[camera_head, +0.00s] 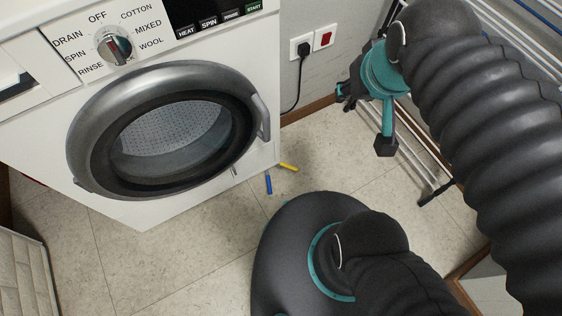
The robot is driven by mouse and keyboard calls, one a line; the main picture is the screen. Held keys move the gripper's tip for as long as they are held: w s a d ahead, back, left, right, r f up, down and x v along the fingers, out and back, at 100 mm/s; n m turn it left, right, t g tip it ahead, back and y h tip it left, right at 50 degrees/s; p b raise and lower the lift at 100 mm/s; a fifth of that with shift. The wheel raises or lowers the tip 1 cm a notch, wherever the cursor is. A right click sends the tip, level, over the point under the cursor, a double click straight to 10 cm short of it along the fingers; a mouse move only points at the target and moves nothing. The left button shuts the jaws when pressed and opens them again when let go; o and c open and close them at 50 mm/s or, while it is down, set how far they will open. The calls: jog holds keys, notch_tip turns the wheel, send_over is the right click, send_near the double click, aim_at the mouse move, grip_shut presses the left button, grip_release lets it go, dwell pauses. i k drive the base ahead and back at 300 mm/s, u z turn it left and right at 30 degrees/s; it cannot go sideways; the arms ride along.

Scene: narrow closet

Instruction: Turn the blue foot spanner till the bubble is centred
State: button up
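A short blue bar (268,184), which looks like the foot spanner, shows at floor level close to the front lower right corner of the washing machine (170,214). What it is attached to, if anything, is too small to tell. A similar yellow bar (289,167) shows just right of and beyond it. My gripper (366,120) is to the upper right in the picture, apart from both bars, in front of the rack. Its two dark-tipped fingers look spread, with nothing visible between them. No bubble or level is in view; the machine's top is out of frame.
The machine's round door (170,140) is shut. A wall socket (301,47) with a black plug and cable is right of it. A metal drying rack (428,170) stands at the right. A pale slatted basket (22,275) is at lower left. Tiled floor (190,265) is clear before the machine.

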aim_at(267, 174)
jog(key=z, duration=0.8)
jog(key=k, duration=0.75)
jog(key=u, duration=1.55)
